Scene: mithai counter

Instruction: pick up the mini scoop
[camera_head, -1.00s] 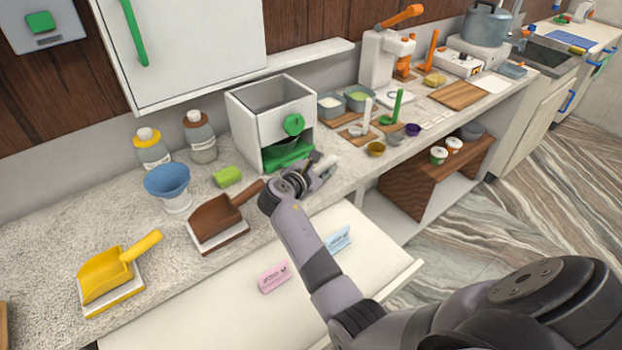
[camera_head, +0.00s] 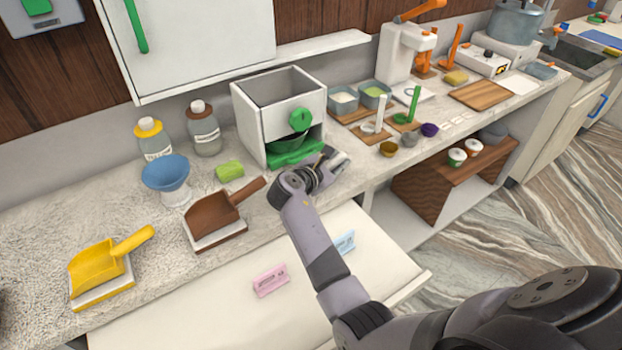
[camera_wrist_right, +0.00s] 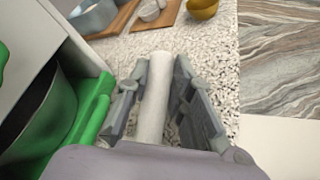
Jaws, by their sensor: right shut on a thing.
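My right gripper (camera_head: 335,165) is low over the counter, just right of the white box with the green knob. In the right wrist view its two grey fingers (camera_wrist_right: 155,105) stand on either side of a pale, rod-like piece (camera_wrist_right: 153,98), and the gripper is shut on it. This piece looks like the handle of the mini scoop; its scoop end cannot be made out. In the head view the gripper mostly hides it. My left gripper is not in view.
The white box (camera_head: 250,118) with its green tray (camera_head: 297,155) is close beside the gripper. A brown scoop (camera_head: 212,217), yellow scoop (camera_head: 95,268) and blue funnel (camera_head: 166,174) stand left. Small bowls, including a yellow one (camera_head: 388,149), are right. An open drawer (camera_head: 215,310) lies below.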

